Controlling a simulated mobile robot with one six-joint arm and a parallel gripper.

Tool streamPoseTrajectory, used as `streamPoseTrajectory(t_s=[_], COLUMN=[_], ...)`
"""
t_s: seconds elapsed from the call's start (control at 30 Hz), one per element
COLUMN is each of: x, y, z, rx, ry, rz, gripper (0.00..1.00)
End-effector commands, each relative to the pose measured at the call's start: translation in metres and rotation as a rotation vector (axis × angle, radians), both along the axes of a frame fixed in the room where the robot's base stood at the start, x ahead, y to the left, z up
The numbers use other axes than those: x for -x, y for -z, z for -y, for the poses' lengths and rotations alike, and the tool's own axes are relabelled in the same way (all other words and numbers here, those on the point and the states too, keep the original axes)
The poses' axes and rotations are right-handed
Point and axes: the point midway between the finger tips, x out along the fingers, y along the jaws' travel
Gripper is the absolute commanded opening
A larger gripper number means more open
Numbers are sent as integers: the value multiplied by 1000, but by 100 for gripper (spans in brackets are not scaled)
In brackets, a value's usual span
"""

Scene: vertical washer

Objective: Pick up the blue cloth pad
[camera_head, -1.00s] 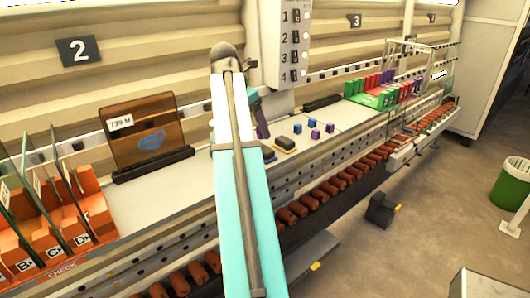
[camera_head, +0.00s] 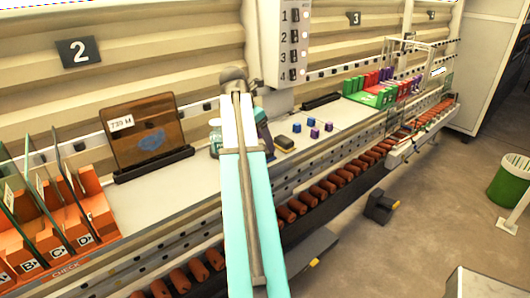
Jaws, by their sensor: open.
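I cannot pick out a blue cloth pad with certainty. A small dark pad with a yellowish edge (camera_head: 284,143) lies on the grey bench top, just right of my arm. A flat blue patch (camera_head: 151,139) shows on the upright brown glass panel (camera_head: 172,120) marked "739 M"; whether it is cloth or a mark is unclear. My arm crosses the middle of the view and bends down behind its own upper link. A dark part near its end (camera_head: 264,130) shows beside the link, left of the dark pad. The fingertips are hidden.
Several small blue and purple cubes (camera_head: 314,132) lie right of the pad. A white and teal item (camera_head: 215,138) stands left of my arm. An orange rack (camera_head: 92,212) with glass sheets is at left. Green and red holders (camera_head: 382,95) stand further right.

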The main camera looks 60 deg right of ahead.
Motion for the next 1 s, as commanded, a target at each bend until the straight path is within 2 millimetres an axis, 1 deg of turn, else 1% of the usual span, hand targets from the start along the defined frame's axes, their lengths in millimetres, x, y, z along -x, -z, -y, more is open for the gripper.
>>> streamPoseTrajectory(t_s=[0.27, 0.47, 0.8, 1.0], x=[1, 2, 5, 5], y=[4, 16, 41, 47], z=[2, 8, 18, 20], rx=[-1, -1, 0, 1], ry=[-1, -1, -3, -4], rz=[-1, -1, -1, 0], gripper=[76, 76, 76, 76])
